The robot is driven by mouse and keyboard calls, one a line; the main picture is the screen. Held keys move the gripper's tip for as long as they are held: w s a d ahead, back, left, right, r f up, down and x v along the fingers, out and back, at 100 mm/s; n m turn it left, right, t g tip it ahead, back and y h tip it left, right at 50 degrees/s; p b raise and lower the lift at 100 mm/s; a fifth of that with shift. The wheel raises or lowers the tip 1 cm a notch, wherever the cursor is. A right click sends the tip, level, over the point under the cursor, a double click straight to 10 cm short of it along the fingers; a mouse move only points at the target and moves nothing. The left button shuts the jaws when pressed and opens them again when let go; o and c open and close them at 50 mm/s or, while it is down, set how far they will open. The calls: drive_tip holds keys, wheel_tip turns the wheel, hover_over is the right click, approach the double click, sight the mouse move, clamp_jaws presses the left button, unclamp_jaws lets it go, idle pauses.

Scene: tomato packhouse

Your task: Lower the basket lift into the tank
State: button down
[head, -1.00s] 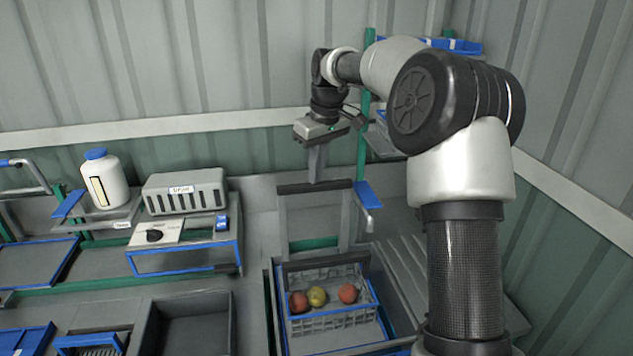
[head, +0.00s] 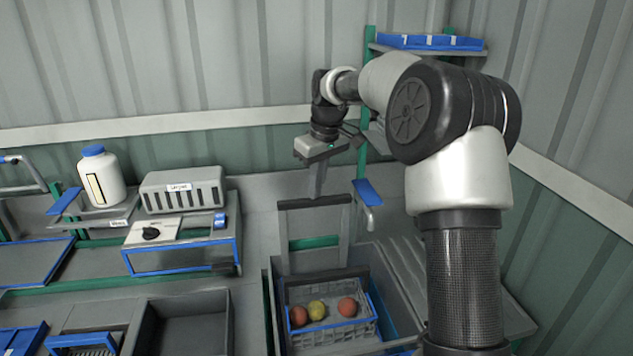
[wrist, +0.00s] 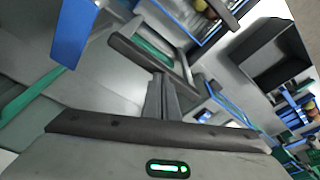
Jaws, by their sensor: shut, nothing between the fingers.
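The basket lift has an upright grey frame topped by a dark crossbar (head: 314,202), with a grey wire basket (head: 335,325) at its foot. Two reddish tomatoes and a yellow one lie in the basket. The basket sits within the walls of the tank (head: 271,312); its depth there is hard to judge. My gripper (head: 318,194) is shut and empty, pointing down, with its fingertips at the middle of the crossbar and seemingly touching it. In the wrist view the shut fingers (wrist: 163,90) reach to the crossbar (wrist: 150,58).
A blue-tipped lever (head: 368,192) stands just right of the lift frame. Left are a labelled grey box (head: 183,190) on a stand and a white bottle (head: 101,180). An empty dark bin (head: 188,325) is left of the tank. A shelf with a blue tray (head: 430,42) stands behind my arm.

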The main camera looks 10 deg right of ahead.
drive_tip(key=shift+f+b, duration=3.35)
drive_tip(key=shift+f, duration=3.05)
wheel_tip(320, 180, up, 17)
drive_tip(key=p, duration=1.3)
drive_tip(key=shift+f+p, duration=0.1)
drive_tip(key=shift+p, duration=0.3)
drive_tip(key=shift+f, duration=0.15)
drive_tip(key=s+r+m+t+h, duration=0.1)
drive_tip(key=s+r, duration=0.5)
drive_tip(key=s, duration=0.3)
drive_tip(key=s+r+m+t, duration=0.1)
drive_tip(key=s+r+m, duration=0.1)
drive_tip(key=s+r, duration=0.6)
drive_tip(key=s+f+m, duration=0.1)
drive_tip(key=s+f, duration=0.1)
drive_tip(key=s, duration=0.8)
drive_tip(key=s+f+m+t, duration=0.1)
drive_tip(key=s+f+m, duration=0.1)
drive_tip(key=s, duration=0.7)
drive_tip(key=shift+s+f+t, duration=0.3)
drive_tip(key=shift+s+f, duration=0.1)
drive_tip(key=shift+f, duration=0.35)
